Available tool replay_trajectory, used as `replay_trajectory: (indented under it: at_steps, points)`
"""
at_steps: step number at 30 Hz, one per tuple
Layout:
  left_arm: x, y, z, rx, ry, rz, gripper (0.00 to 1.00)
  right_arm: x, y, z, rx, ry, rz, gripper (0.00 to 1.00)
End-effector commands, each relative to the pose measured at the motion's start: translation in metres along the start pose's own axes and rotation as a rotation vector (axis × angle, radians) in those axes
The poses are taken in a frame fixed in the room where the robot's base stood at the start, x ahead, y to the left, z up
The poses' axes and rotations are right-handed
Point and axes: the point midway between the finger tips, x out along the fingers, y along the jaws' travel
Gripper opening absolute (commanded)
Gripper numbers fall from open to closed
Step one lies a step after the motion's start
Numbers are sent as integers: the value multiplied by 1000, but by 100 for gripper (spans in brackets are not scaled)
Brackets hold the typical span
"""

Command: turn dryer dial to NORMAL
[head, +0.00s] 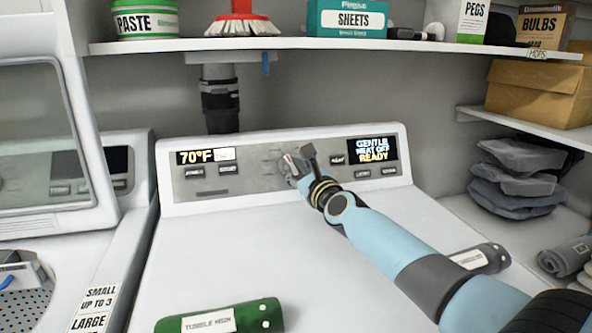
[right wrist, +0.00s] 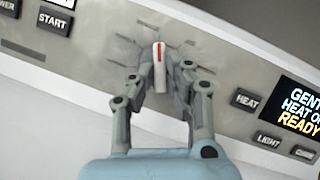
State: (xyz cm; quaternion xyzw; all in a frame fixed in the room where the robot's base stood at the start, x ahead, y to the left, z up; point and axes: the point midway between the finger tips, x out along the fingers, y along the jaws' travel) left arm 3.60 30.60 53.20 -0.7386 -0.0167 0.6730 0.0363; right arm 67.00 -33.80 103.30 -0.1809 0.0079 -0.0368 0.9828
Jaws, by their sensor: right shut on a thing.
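The dryer dial, a grey knob with a red-and-white pointer, is on the dryer's control panel (head: 240,185). In the right wrist view the dial (right wrist: 159,65) has its pointer roughly upright in the picture. My right gripper (head: 299,166) reaches the panel from the lower right. In the right wrist view its two fingers (right wrist: 160,78) are shut on the dial, one on each side. The labels around the dial are too blurred to read. The display (head: 372,150) reads GENTLE, HEAT OFF, READY. My left gripper is not in view.
HEAT (right wrist: 246,101), LIGHT and other buttons sit right of the dial. A green roll labelled TUMBLE HIGH (head: 222,318) and a grey roll (head: 482,259) lie on the dryer top. A shelf (head: 400,45) with boxes and a brush hangs above. Folded cloths (head: 515,180) are stacked at right.

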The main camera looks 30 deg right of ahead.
Motion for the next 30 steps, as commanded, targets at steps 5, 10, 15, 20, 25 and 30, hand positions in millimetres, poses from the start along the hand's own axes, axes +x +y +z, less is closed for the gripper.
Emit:
replay_trajectory:
  at_steps: [5,10,15,20,25,30]
  points:
    - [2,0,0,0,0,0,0,0,-1,0,-43,-1,20,0]
    - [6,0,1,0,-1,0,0,0,-2,0,-117,-1,58,0]
    - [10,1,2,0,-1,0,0,1,-4,0,-240,-2,119,0]
    - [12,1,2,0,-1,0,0,1,-6,2,-377,-2,187,0]
    - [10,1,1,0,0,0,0,1,-8,3,-522,-1,261,0]
    - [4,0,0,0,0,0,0,2,-10,6,-665,-1,334,0]
